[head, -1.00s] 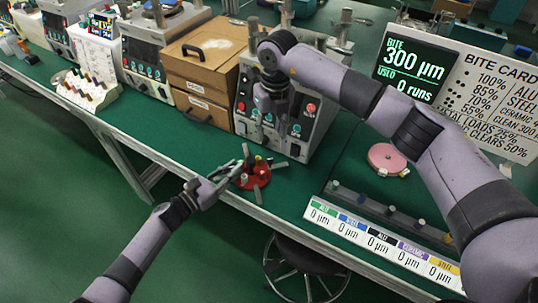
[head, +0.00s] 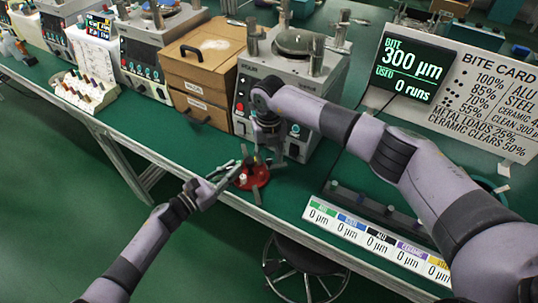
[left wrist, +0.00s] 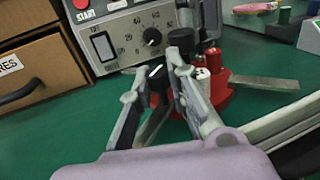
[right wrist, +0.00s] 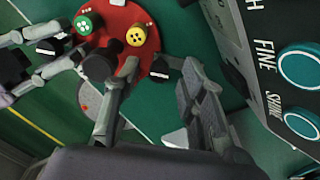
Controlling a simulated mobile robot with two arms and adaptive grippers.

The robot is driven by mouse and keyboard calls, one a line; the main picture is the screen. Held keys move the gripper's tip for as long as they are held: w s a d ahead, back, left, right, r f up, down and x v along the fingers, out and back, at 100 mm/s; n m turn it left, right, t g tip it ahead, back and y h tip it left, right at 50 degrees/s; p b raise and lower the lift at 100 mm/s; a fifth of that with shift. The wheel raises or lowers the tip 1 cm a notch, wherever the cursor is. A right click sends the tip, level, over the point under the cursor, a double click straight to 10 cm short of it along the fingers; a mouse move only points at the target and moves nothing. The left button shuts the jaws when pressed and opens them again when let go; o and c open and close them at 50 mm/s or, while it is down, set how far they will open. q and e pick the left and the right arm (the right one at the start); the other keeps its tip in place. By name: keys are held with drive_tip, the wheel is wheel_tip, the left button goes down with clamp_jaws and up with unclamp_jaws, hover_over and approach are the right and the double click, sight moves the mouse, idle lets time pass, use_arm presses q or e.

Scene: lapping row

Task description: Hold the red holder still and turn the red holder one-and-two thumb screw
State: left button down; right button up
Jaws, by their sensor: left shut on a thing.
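The red holder (head: 259,178) is a round red base on the green bench. In the right wrist view the holder (right wrist: 118,14) carries a green knob (right wrist: 86,23), a yellow knob (right wrist: 136,35) and a black knob (right wrist: 100,67). A white-topped post (left wrist: 203,74) shows in the left wrist view. My left gripper (head: 238,166) is shut at the holder's left side; its fingers hide the exact grip. I cannot tell which part is the one-and-two thumb screw.
Grey bars stick out around the holder. The lapping machine (head: 290,75) stands close behind, its buttoned front near my right gripper. Wooden drawers (head: 200,85) stand left of it. A strip of labels (head: 375,240) lies at the front right. The bench front edge is near.

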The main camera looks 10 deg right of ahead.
drive_tip(key=shift+f, duration=0.15)
drive_tip(key=shift+c, duration=0.3)
clamp_jaws()
